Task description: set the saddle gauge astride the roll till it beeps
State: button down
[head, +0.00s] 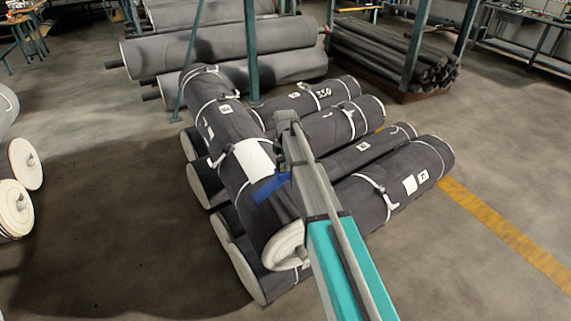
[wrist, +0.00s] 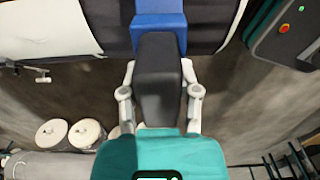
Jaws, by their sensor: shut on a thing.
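The blue saddle gauge (head: 271,187) is at the upper side of the top dark grey roll (head: 236,133), next to a white label band. In the wrist view the gauge's blue body (wrist: 158,32) lies across the roll (wrist: 210,22), and its black handle (wrist: 158,65) points towards me. My gripper (wrist: 159,75) is shut on this handle, one finger on each side. In the head view my arm hides the gripper and part of the gauge. I cannot tell whether the gauge's inner faces touch the roll. No indicator on it is readable.
The top roll lies crosswise over several strapped rolls (head: 398,181). A green post (head: 251,50) stands just behind the pile. Thin dark rolls (head: 385,55) are stacked at the back. Pale roll ends (head: 24,163) stand at the left edge. The floor right of the yellow line (head: 505,232) is clear.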

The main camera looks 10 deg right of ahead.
aim_at(285, 177)
jog(key=shift+f+b, duration=3.25)
jog(key=shift+f, duration=0.25)
jog(key=shift+f+b, duration=0.6)
jog(key=shift+c, duration=1.3)
grip_release()
jog(key=shift+r, duration=0.15)
notch_tip(285, 177, up, 12)
jog(key=p, duration=1.2)
jog(key=shift+r+p, duration=0.25)
jog(key=shift+p, duration=0.1)
jog(key=shift+s, duration=0.1)
